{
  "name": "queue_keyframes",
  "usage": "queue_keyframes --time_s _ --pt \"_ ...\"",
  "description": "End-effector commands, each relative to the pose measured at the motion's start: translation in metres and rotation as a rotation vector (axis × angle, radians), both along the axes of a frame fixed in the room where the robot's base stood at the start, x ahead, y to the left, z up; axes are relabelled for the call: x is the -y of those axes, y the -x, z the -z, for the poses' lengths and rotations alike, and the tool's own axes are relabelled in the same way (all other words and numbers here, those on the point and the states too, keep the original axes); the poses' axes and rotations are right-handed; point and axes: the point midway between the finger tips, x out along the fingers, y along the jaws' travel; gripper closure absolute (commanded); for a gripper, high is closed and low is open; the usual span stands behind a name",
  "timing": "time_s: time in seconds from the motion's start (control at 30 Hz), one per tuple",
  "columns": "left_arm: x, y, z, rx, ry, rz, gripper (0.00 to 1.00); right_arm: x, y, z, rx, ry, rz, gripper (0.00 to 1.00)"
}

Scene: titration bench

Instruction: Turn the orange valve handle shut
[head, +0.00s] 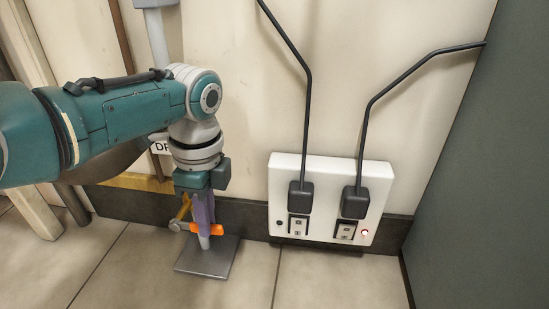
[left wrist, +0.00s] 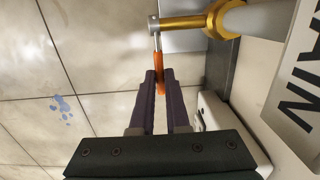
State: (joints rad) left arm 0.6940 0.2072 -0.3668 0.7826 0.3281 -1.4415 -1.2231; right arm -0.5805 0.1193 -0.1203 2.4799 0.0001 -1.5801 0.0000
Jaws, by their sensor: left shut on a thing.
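The orange valve handle (head: 208,230) is low in front of the wall, above a grey floor plate (head: 190,266). In the left wrist view, the handle (left wrist: 158,58) runs from a metal hub at the end of a brass stem (left wrist: 183,22), roughly square to that stem. My left gripper (head: 204,226) points down at it. Its purple fingers (left wrist: 159,76) are shut on the handle, one on each side, and hide part of it. My right gripper is in neither view.
A white socket box (head: 334,172) with two black plugs and cables stands right of the gripper. A DRAIN sign (left wrist: 300,88) is beside the grey pipe (left wrist: 262,18). A blue mark (left wrist: 62,108) is on the tiles. Floor in front is clear. A dark green panel (head: 475,170) bounds the right.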

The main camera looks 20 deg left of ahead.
Motion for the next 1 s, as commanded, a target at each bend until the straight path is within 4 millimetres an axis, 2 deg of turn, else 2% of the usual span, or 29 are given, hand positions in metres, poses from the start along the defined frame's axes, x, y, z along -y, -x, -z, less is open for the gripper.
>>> queue_keyframes --time_s 0.1,0.37,0.4,0.63,1.0 --pt "-0.003 0.0012 0.0046 -0.014 -0.057 0.001 1.0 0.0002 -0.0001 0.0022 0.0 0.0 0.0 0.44" --pt "-0.0029 0.0013 0.0047 -0.014 -0.061 0.0 1.0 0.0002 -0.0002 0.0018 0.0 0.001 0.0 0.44" --pt "-0.003 0.0014 0.0048 -0.014 -0.06 0.0 0.82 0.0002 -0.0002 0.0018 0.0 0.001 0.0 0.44" --pt "-0.0029 0.001 0.0041 -0.013 -0.06 0.0 0.56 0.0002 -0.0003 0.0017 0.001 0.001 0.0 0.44" --pt "-0.0023 0.0006 -0.0021 -0.012 -0.06 0.0 0.56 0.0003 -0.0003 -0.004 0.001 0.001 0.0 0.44"
